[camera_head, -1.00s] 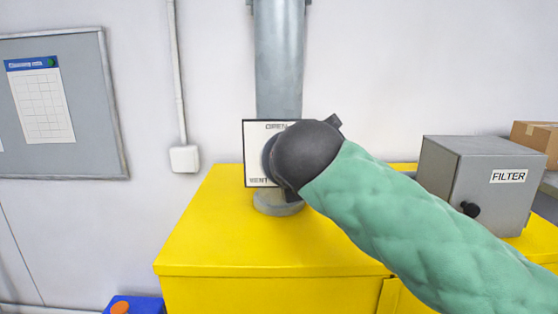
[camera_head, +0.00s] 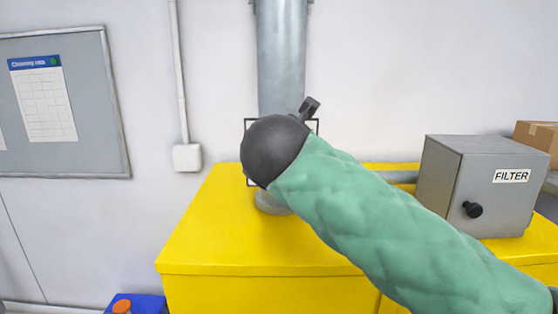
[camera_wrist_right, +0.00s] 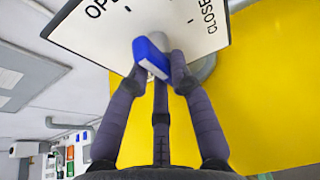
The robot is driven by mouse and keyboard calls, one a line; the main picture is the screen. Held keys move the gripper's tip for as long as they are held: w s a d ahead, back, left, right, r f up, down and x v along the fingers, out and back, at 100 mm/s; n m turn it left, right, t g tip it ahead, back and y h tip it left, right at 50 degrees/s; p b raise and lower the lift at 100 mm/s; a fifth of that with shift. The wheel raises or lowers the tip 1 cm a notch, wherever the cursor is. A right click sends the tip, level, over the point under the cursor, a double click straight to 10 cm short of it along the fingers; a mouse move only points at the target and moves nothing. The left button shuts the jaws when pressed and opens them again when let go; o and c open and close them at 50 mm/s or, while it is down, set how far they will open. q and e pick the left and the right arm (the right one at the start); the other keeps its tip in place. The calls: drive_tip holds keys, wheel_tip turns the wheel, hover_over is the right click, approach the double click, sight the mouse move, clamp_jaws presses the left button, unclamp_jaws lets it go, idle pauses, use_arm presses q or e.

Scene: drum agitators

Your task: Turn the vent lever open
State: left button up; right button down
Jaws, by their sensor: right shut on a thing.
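The vent lever (camera_wrist_right: 150,56) has a blue handle and stands in front of a white plate (camera_wrist_right: 112,35) in the right wrist view. The plate reads "OPE…" at its left and "CLOSE…" at its right, both cut off or partly hidden. My right gripper (camera_wrist_right: 160,66) is shut on the lever, its fingertips around the blue handle. In the head view my right wrist and green-sleeved arm cover the lever and nearly all of the plate. Only the plate's dark-edged corners (camera_head: 313,126) show, in front of the grey vent pipe (camera_head: 282,60). My left gripper is not in view.
The pipe stands on a yellow cabinet (camera_head: 215,240). A grey FILTER box (camera_head: 480,185) with a black knob is at the right, with a cardboard box (camera_head: 538,136) behind it. A board (camera_head: 85,100) hangs on the left wall. The cabinet top left of the pipe is clear.

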drive_tip(key=c, duration=1.1)
unclamp_jaws()
drive_tip(key=v, duration=1.2)
drive_tip(key=shift+w, duration=0.1)
